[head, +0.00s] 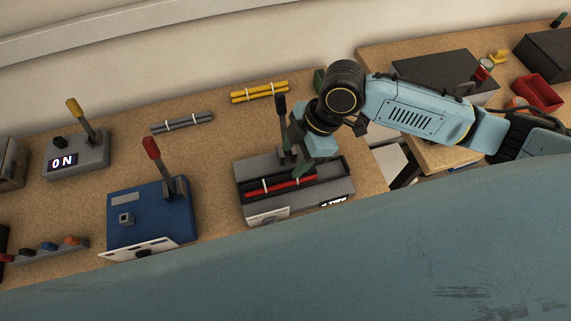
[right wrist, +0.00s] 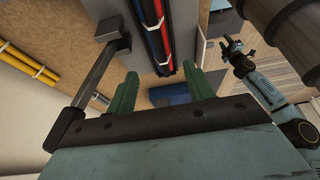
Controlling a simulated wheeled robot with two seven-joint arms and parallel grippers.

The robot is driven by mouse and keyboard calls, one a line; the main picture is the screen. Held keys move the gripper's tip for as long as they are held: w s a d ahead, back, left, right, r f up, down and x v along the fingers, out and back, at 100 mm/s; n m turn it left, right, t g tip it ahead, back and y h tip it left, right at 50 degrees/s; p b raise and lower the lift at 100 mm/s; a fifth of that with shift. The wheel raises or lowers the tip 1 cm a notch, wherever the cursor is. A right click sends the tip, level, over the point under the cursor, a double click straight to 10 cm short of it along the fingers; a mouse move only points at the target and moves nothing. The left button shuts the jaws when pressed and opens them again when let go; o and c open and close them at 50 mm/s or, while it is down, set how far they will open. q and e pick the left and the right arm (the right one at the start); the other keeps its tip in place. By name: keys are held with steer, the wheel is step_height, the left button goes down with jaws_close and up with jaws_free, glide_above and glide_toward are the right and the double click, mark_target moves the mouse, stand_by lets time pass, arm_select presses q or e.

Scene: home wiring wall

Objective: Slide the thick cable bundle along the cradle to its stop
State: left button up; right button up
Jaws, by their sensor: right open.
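The cable bundle (head: 290,185), red in the head view with white ties, lies lengthwise in the dark trough of a grey cradle (head: 318,198). In the right wrist view the bundle (right wrist: 157,38) shows red, blue and black strands. My right gripper (head: 299,170) is over the cradle's back side, near its middle. In the right wrist view its green fingers (right wrist: 160,88) are apart with nothing held between them; the bundle lies beyond their tips. The stop cannot be made out. My left gripper (right wrist: 233,46) shows small in the right wrist view, its jaws unclear.
A black-handled lever (head: 281,108) stands at the cradle's back, close beside my right gripper. A blue box with a red lever (head: 152,150) stands left. Grey (head: 182,122) and yellow (head: 259,92) bundles lie behind. A gap (head: 405,168) separates the two boards.

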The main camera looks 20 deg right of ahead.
steer(key=shift+v, duration=2.3)
